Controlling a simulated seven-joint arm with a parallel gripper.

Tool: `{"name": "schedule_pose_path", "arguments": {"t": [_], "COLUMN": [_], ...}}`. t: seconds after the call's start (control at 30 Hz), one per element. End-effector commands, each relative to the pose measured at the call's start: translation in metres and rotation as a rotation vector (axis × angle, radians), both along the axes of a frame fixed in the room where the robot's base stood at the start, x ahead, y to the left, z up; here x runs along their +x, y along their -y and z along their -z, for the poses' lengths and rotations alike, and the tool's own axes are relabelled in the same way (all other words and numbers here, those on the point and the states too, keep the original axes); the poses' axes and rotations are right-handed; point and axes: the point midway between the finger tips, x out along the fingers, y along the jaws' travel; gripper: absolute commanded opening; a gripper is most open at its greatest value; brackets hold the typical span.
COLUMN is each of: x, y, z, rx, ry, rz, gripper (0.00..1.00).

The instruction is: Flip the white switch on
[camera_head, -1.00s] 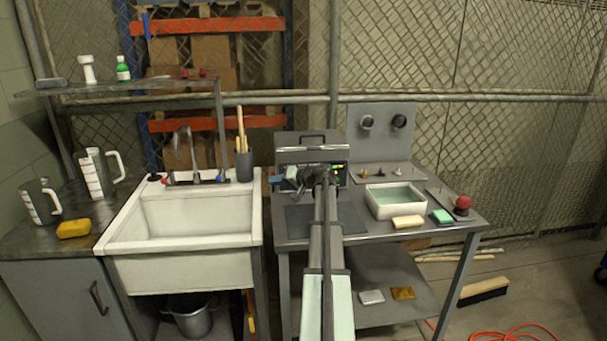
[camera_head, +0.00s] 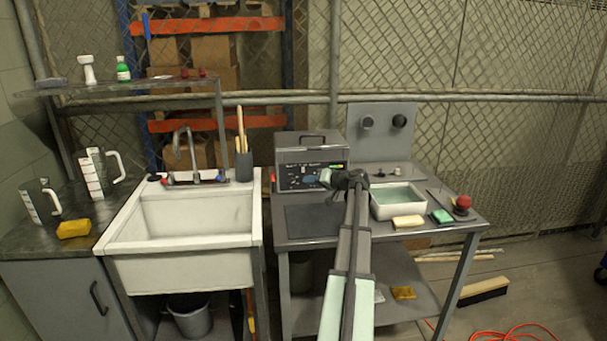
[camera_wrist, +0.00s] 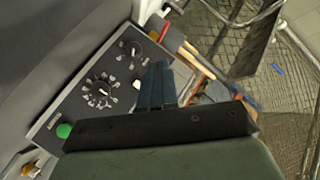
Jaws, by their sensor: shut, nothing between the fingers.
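The dark control panel (camera_head: 298,178) is on the front of a grey box (camera_head: 310,152) on the metal table. The wrist view shows the same panel (camera_wrist: 100,92) tilted, with two black knobs (camera_wrist: 101,92) and a green round button or light (camera_wrist: 64,131). A small white piece, possibly the white switch (camera_wrist: 136,84), shows just left of my fingers; its position is too small to read. My gripper (camera_wrist: 158,68) is shut and empty, its dark blue fingers over the panel's edge region. Whether they touch the panel cannot be told. In the head view my wrist partly covers the panel's right side.
A dark mat (camera_head: 312,220) lies before the box. A sink (camera_head: 190,218) is at left.

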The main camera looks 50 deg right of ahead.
Motion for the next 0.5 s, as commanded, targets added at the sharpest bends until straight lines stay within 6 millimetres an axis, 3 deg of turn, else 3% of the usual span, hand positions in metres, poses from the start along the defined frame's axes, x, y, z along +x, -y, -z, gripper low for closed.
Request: {"name": "schedule_pose_path", "arguments": {"t": [0.5], "x": [0.027], "y": [0.028], "z": [0.007], "rx": [0.001], "ry": [0.000], "rz": [0.000], "gripper": [0.00]}}
